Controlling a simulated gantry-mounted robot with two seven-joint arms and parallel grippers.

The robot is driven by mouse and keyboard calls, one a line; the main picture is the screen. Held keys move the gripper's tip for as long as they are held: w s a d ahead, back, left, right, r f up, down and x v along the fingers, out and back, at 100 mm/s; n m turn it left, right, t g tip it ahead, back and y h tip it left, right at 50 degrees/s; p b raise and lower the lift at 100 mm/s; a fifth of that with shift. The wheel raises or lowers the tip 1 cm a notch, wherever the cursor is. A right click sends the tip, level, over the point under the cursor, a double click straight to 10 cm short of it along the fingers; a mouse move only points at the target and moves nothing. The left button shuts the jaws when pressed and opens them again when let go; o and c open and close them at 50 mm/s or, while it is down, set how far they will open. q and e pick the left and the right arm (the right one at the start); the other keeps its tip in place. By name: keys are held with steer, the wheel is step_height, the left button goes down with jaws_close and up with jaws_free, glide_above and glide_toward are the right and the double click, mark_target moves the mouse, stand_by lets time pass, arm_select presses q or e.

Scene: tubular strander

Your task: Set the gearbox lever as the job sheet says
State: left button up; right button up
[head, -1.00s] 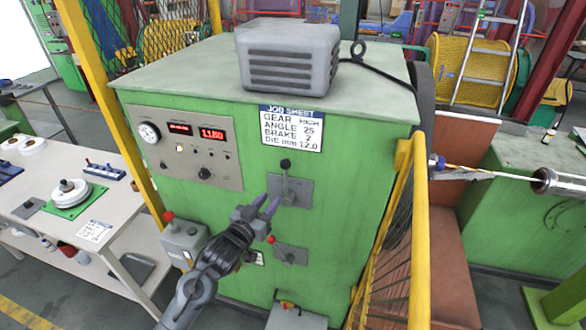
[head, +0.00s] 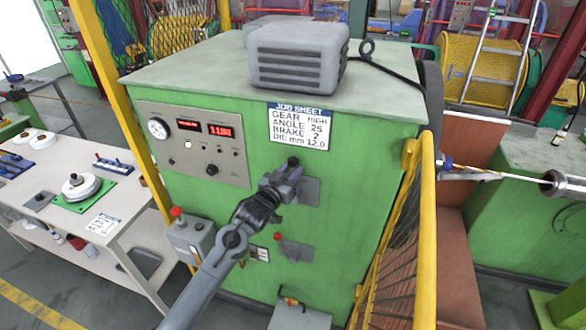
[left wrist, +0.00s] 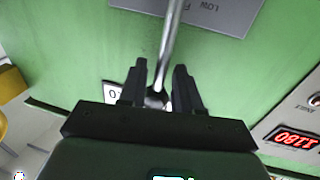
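The gearbox lever has a dark knob (head: 293,162) and stands up in front of a grey plate (head: 310,192) on the green cabinet. The job sheet (head: 300,123) above it reads GEAR HIGH, ANGLE 25, BRAKE 2, DIE mm 12.0. My left gripper (head: 287,180) is at the lever, just below the knob. In the left wrist view, the lever's metal rod (left wrist: 169,45) runs between the two open fingers (left wrist: 160,85), with gaps on both sides. The plate there (left wrist: 215,14) shows the word LOW, upside down. My right gripper is not in view.
A red-knobbed lever (head: 278,237) sits lower on the cabinet, close to my left arm. A control box (head: 190,240) with a red button stands left. A yellow guard (head: 424,240) is on the right. A control panel with red displays (head: 195,145) is upper left.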

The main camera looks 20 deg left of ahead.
arm_select(q)
steer(key=shift+w+d, duration=0.1)
steer(key=shift+w, duration=0.5)
jaws_close()
